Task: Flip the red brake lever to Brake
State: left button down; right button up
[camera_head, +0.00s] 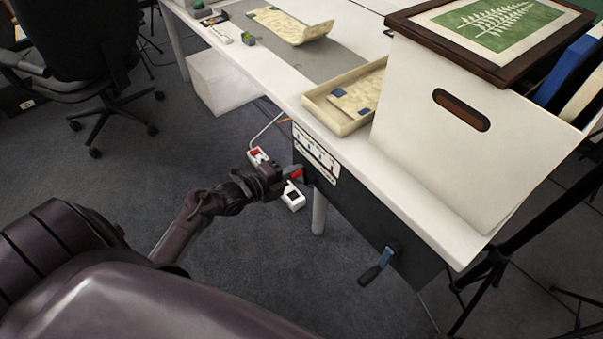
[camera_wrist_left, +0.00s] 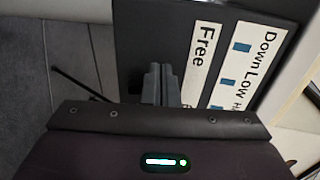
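A white label reading "Free" (camera_wrist_left: 201,68) is just right of the fingers. The lever's red does not show there, and no "Brake" wording is readable. My right gripper is out of view.
A label strip (camera_head: 316,152) is on the panel. A blue-handled crank (camera_head: 377,267) sticks out lower right. The white desk (camera_head: 265,68) carries a large white box (camera_head: 465,140) and a shallow tray (camera_head: 320,113).

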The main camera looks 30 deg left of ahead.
pick_arm(q)
jog(key=shift+s+d+p, duration=0.25)
jog(key=shift+d, duration=0.35)
jog(key=shift+s+d+p, duration=0.2)
jog(key=shift+s+d, duration=0.05)
jog(key=shift+d, duration=0.35)
jog(key=s+a+p, duration=0.1)
jog(key=s+a, duration=0.3)
jog(key=s, duration=0.1)
jog(key=shift+s+a+p, duration=0.3)
jog(key=shift+s, duration=0.05)
